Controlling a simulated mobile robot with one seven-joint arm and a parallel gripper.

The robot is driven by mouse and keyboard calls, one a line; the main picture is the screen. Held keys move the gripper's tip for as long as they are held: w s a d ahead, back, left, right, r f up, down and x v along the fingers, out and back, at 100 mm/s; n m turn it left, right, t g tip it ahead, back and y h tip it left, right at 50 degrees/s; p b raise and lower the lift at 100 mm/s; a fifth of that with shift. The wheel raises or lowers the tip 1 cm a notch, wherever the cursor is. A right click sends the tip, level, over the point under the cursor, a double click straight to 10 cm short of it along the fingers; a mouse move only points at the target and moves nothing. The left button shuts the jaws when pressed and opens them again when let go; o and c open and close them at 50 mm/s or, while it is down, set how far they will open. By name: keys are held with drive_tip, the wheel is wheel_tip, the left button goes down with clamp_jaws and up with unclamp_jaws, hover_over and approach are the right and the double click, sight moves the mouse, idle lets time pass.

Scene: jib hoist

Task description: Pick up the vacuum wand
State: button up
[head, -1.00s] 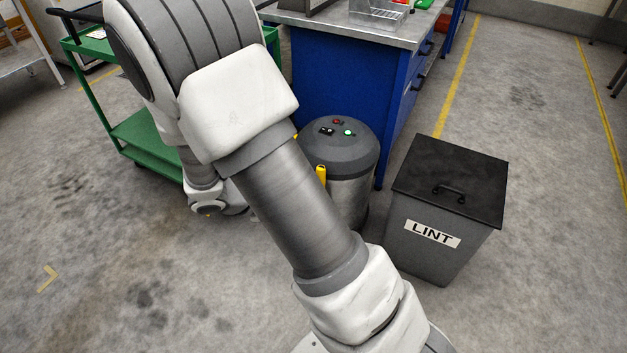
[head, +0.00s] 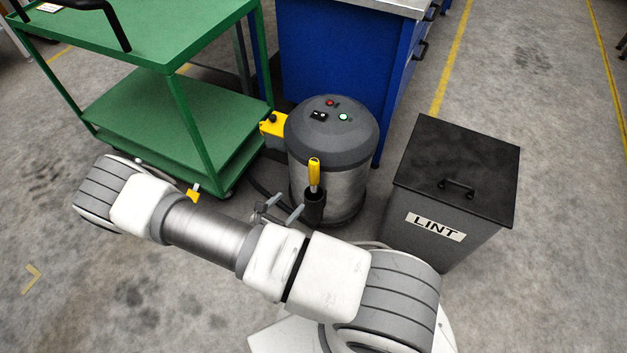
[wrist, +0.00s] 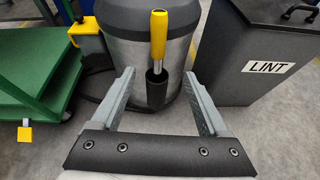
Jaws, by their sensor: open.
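The vacuum wand (head: 314,173) has a yellow grip on a metal stem and stands upright in a dark holder (head: 313,207) at the front of the vacuum. The vacuum (head: 331,149) is a grey-domed metal canister with a green light and a red button. My gripper (head: 280,211) is open and empty, just left of the holder in the head view. In the wrist view, the wand's yellow grip (wrist: 158,34) shows beyond and between the open fingers of my gripper (wrist: 157,82). I see no contact between fingers and wand. The wand's lower end is hidden in the holder.
A grey LINT bin (head: 452,195) with a black lid stands right of the vacuum. A green cart (head: 165,120) stands to the left, and a blue workbench (head: 335,55) is behind. A yellow box (head: 273,126) sits between cart and vacuum. Floor at left is open.

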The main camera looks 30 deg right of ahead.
sight(311, 180)
drive_tip(key=shift+n+t, duration=0.3)
drive_tip(key=shift+n, duration=0.2)
drive_tip(key=b+x, duration=0.1)
drive_tip(key=x, duration=0.5)
drive_tip(key=f+b+x, duration=0.1)
drive_tip(key=b+x, duration=0.1)
drive_tip(key=x, duration=0.5)
drive_tip(key=shift+f, duration=0.2)
drive_tip(key=b+x, duration=0.2)
drive_tip(key=x, duration=0.2)
drive_tip(key=shift+d+f+b, duration=0.2)
drive_tip(key=shift+b, duration=0.15)
drive_tip(key=shift+w+d, duration=0.25)
drive_tip(key=shift+d, duration=0.05)
clamp_jaws()
